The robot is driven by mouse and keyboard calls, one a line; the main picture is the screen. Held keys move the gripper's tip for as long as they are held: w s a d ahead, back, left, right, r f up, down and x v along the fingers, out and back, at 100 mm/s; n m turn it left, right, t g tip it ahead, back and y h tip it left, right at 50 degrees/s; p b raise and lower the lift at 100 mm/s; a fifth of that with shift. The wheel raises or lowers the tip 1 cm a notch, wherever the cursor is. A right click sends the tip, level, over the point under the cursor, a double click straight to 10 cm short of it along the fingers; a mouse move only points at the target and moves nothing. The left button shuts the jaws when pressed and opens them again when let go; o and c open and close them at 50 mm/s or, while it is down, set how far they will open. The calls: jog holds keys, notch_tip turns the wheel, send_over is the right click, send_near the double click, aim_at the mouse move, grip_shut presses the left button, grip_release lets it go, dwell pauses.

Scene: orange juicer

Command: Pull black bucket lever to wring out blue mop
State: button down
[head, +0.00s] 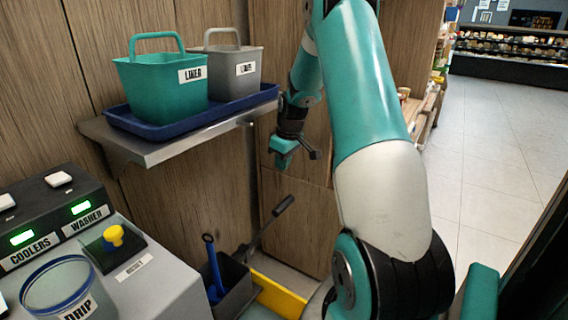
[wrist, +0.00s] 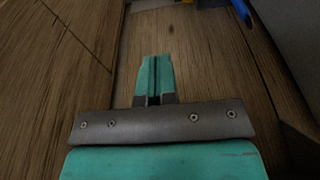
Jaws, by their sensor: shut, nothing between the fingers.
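The black bucket lever (head: 284,206) slants up to the right from the dark wringer (head: 238,292) in the lower middle of the head view. The blue mop (head: 211,258) stands in the wringer, its handle upright and slightly tilted; its head is mostly hidden. The wringer sits at a yellow bucket (head: 279,297), partly cut off by my arm. My gripper (head: 283,162) is shut and empty, above the lever's grip and apart from it. Its closed fingers show in the wrist view (wrist: 155,75), with a blue piece (wrist: 242,12), likely the mop handle, at the top right.
A metal shelf (head: 160,151) holds a blue tray (head: 133,126) with a teal bin (head: 160,92) and a grey bin (head: 221,75), left of my gripper. A grey counter (head: 165,262) with a jar (head: 60,285) stands lower left. Wood panels are close behind.

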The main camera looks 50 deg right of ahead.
send_over(286, 198)
jog(key=w, duration=0.3)
notch_tip(286, 198, down, 6)
jog(key=s+f, duration=0.1)
jog(key=s+f+b, duration=0.1)
jog(key=f, duration=0.1)
jog(key=shift+s+d+f, duration=0.1)
jog(key=shift+s+f, duration=0.2)
jog(key=shift+s+f, duration=0.1)
